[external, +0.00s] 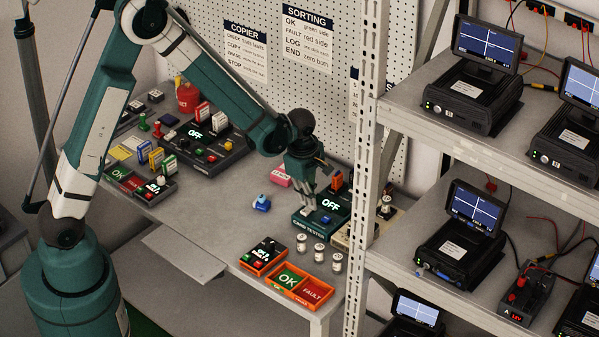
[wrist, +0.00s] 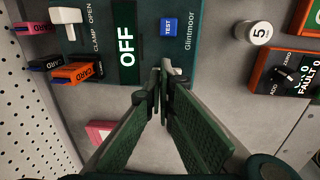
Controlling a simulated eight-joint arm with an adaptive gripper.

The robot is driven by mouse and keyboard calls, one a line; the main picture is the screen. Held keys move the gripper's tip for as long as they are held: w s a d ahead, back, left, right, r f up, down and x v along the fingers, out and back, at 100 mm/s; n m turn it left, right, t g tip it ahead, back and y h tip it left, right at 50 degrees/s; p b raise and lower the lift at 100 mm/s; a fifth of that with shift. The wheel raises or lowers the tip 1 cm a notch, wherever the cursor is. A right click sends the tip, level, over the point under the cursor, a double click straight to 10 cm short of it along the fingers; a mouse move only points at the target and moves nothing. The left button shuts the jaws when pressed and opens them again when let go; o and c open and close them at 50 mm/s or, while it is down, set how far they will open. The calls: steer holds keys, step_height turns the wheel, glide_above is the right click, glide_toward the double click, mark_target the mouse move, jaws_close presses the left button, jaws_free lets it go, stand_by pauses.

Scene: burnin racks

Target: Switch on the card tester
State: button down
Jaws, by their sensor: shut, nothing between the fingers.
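The card tester (external: 304,222) is a teal box on the bench, and its display (wrist: 126,42) reads OFF. In the wrist view a blue TEST button (wrist: 169,28) is beside the display, and a white lever (wrist: 68,18) is near the words CLAMP OPEN.
Another device reading OFF (external: 208,143) is at left. A metal rack (external: 357,170) stands close at right.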

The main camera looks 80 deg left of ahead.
steer(key=shift+f, duration=0.15)
stand_by(0.3)
steer(key=shift+w+a+f+g+h+b, duration=0.25)
steer(key=shift+f+g+h+b, duration=0.25)
steer(key=shift+b, duration=0.3)
steer(key=shift+s+d+r, duration=0.1)
steer(key=shift+d+r, duration=0.05)
steer(key=shift+r, duration=0.05)
steer(key=shift+s+d, duration=0.15)
steer(key=shift+s+d, duration=0.35)
steer(key=shift+r, duration=0.15)
step_height(320, 180, up, 14)
steer(key=s+d+p, duration=0.1)
steer(key=shift+s+d, duration=0.2)
steer(key=shift+s, duration=0.05)
stand_by(0.4)
